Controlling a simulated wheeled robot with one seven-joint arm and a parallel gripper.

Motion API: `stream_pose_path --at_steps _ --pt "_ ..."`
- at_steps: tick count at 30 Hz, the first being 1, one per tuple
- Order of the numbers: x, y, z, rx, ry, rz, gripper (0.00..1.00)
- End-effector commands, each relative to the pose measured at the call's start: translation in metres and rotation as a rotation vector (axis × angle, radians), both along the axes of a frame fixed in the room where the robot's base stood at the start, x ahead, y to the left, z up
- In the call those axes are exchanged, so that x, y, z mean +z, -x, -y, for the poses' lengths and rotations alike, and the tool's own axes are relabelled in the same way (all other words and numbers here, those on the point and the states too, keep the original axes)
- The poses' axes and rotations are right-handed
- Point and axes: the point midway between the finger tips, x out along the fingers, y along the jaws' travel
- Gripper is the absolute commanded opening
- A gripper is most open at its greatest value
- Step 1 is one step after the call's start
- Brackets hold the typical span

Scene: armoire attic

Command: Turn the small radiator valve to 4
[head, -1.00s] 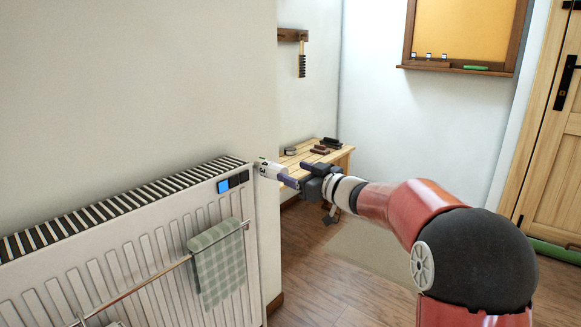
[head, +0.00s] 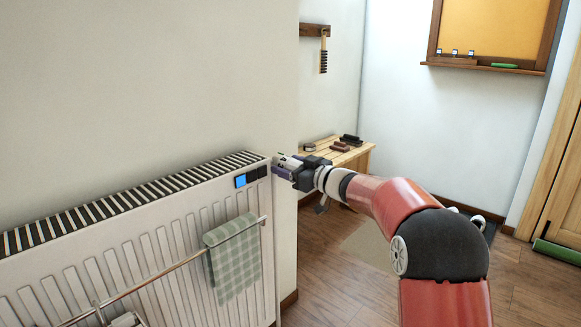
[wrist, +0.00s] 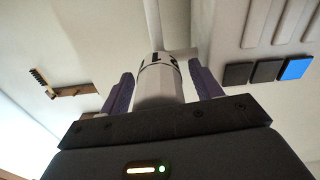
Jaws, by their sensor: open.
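The small radiator valve (head: 281,159) is a white cylinder at the right end of the radiator (head: 150,250). In the head view it is mostly hidden by my gripper (head: 288,168). In the wrist view the valve (wrist: 160,85) points back towards the palm, with black marks near its far end that I cannot read surely. My gripper (wrist: 162,88) is open, with one purple finger on each side of the valve. The left finger shows a small gap to it; the right finger is nearer, and I cannot tell whether it touches.
A checked towel (head: 232,255) hangs on a rail in front of the radiator. Blue and black squares (head: 250,177) sit on its upper right corner. A wooden bench (head: 355,157) with small dark items stands behind my gripper. The floor (head: 330,265) right of the radiator is clear.

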Motion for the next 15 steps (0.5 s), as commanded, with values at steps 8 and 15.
stream_pose_path --at_steps 8,15 --pt "-0.0002 0.0001 0.0004 -0.001 0.0 0.0 0.38" --pt "-0.0003 0.0002 0.0006 0.0 0.001 0.001 0.19"
